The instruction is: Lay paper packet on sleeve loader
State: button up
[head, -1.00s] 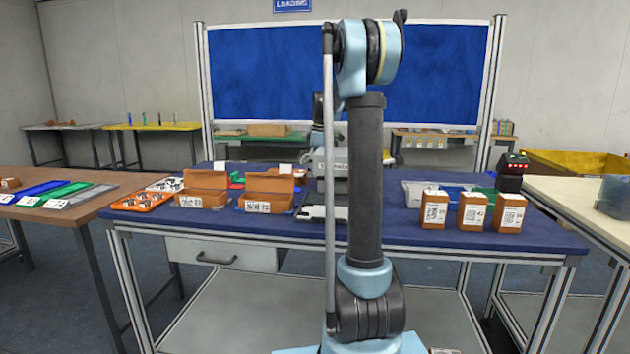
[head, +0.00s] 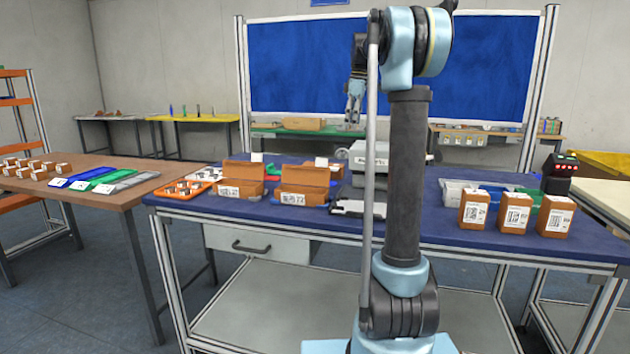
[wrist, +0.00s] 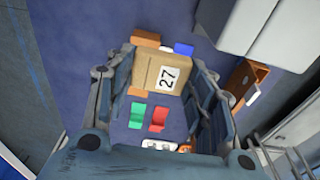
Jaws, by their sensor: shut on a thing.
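The brown paper packet with a white "27" label (wrist: 160,72) is between the two fingers of my gripper (wrist: 162,80) in the wrist view. The gripper is shut on it, with the label facing the camera. In the head view my gripper (head: 353,115) hangs pointing down, high above the back of the blue table. I cannot make out the packet there. A grey machine (head: 368,160) stands on the table behind my arm, partly hidden. A flat grey and black device (head: 348,208) lies in front of it. I cannot tell which one is the sleeve loader.
Two open brown boxes (head: 240,188) (head: 304,197) and an orange tray (head: 178,192) stand left on the blue table (head: 270,219). Several labelled brown cartons (head: 515,213) stand at the right, near a dark device with red lights (head: 558,175). A side table (head: 110,200) is at left.

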notch_tip(320, 180, up, 5)
jog(key=shift+f, duration=3.35)
notch_tip(320, 180, up, 7)
jog(key=shift+f, duration=0.15)
notch_tip(320, 180, down, 7)
jog(key=shift+a, duration=0.15)
